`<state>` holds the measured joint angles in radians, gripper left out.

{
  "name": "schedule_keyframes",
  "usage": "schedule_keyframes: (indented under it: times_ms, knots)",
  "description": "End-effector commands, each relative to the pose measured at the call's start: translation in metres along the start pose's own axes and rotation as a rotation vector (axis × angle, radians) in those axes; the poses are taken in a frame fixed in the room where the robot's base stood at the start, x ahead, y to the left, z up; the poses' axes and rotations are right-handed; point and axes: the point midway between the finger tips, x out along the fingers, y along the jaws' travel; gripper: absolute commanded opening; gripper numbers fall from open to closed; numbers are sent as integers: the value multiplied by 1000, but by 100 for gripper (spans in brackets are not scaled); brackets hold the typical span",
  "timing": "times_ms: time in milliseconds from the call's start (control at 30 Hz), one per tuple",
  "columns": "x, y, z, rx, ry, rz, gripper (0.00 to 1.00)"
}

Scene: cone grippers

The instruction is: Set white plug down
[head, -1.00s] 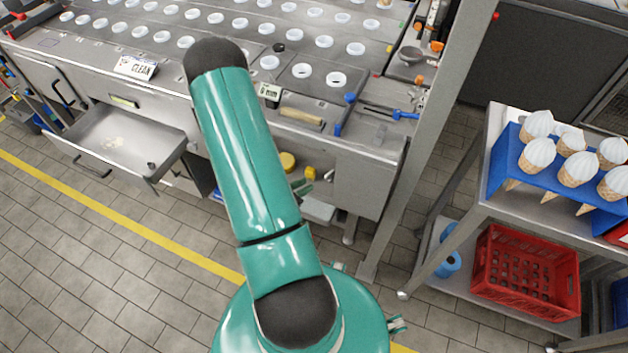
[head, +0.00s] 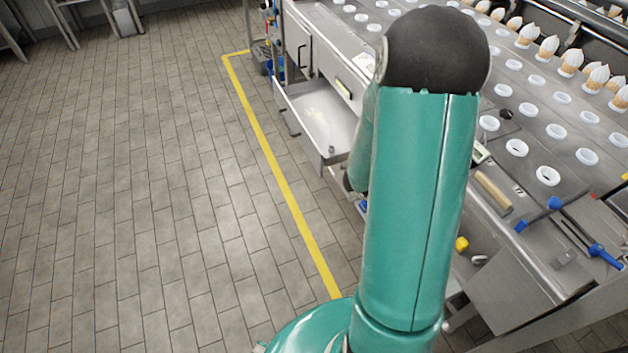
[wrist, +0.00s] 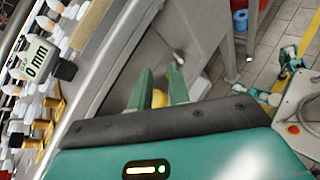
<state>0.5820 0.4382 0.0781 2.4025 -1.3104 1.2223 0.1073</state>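My gripper (wrist: 160,76) shows in the wrist view with its two green fingers apart. The gap at the fingertips shows only a grey metal surface, and something yellow (wrist: 160,98) shows lower between the fingers. I cannot tell whether the yellow thing is touched or lies behind. I see no white plug that I can name for certain. A small pale piece (wrist: 179,57) shows just beyond the fingertips, too small to identify. In the head view my own arm hides the gripper.
The steel counter (head: 562,190) carries rows of white rings (head: 547,176) and several ice-cream cones (head: 570,62). An open drawer (head: 330,118) juts out over the floor. The tiled floor on the left is clear.

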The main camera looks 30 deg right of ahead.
Motion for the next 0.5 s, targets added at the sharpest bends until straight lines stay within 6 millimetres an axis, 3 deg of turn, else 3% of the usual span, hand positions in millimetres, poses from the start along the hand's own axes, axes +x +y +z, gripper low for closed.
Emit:
schedule_keyframes:
  times_ms: [33, 233, 500]
  knots:
    - [-19, 3, 8, 60, 36, -12, 18]
    - [-89, -4, 30, 268, 222, -104, 18]
    - [-189, -28, 51, 491, 579, -251, 18]
